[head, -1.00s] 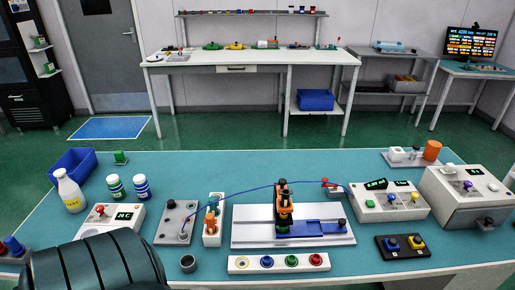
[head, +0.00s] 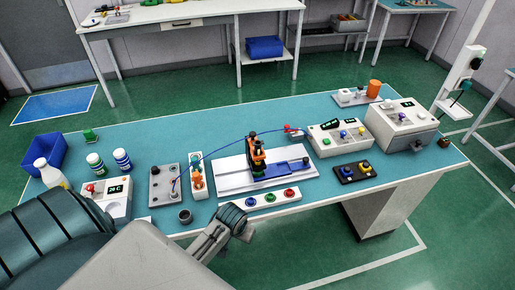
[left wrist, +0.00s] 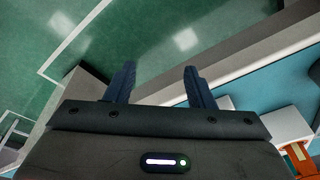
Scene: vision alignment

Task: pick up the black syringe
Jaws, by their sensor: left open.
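I cannot pick out a black syringe for certain in either view. A dark upright piece with orange parts (head: 257,155) stands on a white plate with a blue slide (head: 232,178) at the middle of the bench; I cannot tell whether it is or holds the syringe. My left gripper (left wrist: 161,84) is open and empty in the left wrist view, with floor and the bench's edge beyond its fingers. In the head view my left arm reaches in from the left to the bench's front edge; its fingers are not clear there. My right gripper is not in view.
Bottles (head: 122,158) and a blue bin (head: 45,152) stand left.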

